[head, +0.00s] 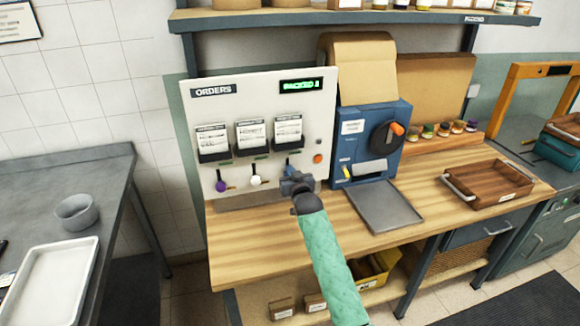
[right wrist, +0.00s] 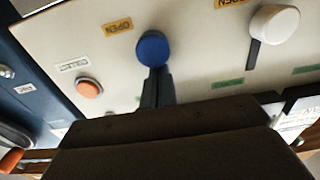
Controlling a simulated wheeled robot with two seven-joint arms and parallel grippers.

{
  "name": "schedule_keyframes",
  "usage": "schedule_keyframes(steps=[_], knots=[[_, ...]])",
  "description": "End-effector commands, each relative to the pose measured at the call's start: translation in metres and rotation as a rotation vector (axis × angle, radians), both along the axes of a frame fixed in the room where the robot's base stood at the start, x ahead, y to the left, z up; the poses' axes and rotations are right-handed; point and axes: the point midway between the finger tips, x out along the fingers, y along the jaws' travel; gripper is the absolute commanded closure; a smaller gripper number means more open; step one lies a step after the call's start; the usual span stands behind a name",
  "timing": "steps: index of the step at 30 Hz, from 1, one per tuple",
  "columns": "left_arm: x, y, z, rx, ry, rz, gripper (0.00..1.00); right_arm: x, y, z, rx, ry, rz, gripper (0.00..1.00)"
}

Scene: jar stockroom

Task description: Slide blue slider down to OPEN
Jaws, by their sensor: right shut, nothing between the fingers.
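The blue slider (right wrist: 150,48) is a round blue knob on the cream ORDERS panel. In the right wrist view, which looks upside down, it sits beside a yellow OPEN label (right wrist: 118,25). In the head view the blue slider (head: 290,171) is mostly hidden behind my right gripper (head: 291,180). My right gripper (right wrist: 156,78) is shut and empty. Its fingertips are right at the knob's edge, on the side away from the OPEN label; I cannot tell whether they touch. My left gripper is in neither view.
A white slider (head: 255,180) and a purple slider (head: 221,186) are left of the blue one. An orange button (head: 318,158) is to its right. A blue machine (head: 370,145) with a grey tray (head: 384,206) stands right of the panel. The wooden counter (head: 250,240) in front is clear.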

Motion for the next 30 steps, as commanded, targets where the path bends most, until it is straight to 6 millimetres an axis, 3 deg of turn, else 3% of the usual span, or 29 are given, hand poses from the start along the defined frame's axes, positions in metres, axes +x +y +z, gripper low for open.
schedule_keyframes(steps=[13,30], knots=[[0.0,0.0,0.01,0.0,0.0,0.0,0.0,-0.002,-0.001,0.011,0.0,0.0,0.0,1.0],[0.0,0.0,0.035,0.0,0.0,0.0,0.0,-0.044,-0.014,0.013,0.0,-0.001,0.0,1.0]])
